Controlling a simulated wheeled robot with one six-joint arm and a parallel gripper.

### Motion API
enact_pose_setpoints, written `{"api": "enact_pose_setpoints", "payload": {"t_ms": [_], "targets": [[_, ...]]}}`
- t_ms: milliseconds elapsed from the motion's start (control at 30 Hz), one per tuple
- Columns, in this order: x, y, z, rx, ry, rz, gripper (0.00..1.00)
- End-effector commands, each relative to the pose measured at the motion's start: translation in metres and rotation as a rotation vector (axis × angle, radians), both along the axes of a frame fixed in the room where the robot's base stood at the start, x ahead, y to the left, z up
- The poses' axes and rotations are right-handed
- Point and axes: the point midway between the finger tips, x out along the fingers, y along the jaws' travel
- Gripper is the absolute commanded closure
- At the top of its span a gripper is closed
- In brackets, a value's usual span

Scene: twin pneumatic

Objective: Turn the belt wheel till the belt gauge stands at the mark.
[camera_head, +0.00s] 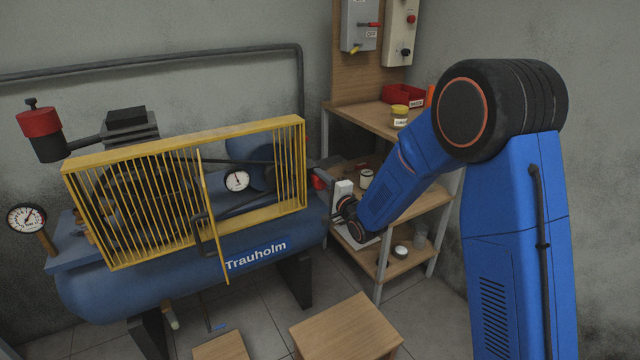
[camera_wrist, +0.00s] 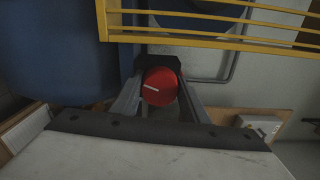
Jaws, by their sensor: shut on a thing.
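The belt wheel is a round red knob (camera_wrist: 159,87) with a white line on its face, in a dark mount. In the wrist view it sits between the two fingers of my gripper (camera_wrist: 157,98), which is shut on it. In the head view, a bit of the red wheel (camera_head: 318,182) shows at the right end of the compressor, with my gripper (camera_head: 326,184) coming from the right. A white dial with a dark needle (camera_head: 237,181), likely the belt gauge, shows through the opening of the yellow guard. Its mark is too small to make out.
The yellow belt guard (camera_head: 183,142) stands over the blue tank (camera_head: 190,290), its hinged panel jutting forward. Another dial (camera_head: 27,218) is at the far left. A wooden shelf (camera_head: 412,205) with jars stands close behind my arm. Wooden boxes (camera_head: 345,328) stand on the floor.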

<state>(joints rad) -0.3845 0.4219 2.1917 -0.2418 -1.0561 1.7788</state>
Motion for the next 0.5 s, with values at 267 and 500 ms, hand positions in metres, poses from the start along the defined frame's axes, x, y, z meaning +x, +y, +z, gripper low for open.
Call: {"api": "enact_pose_setpoints", "payload": {"t_ms": [267, 500], "targets": [[-0.0001, -0.001, -0.0013, 0.125, 0.087, -0.002, 0.82], [-0.0001, -0.0011, -0.0014, 0.173, 0.121, -0.002, 0.82]]}}
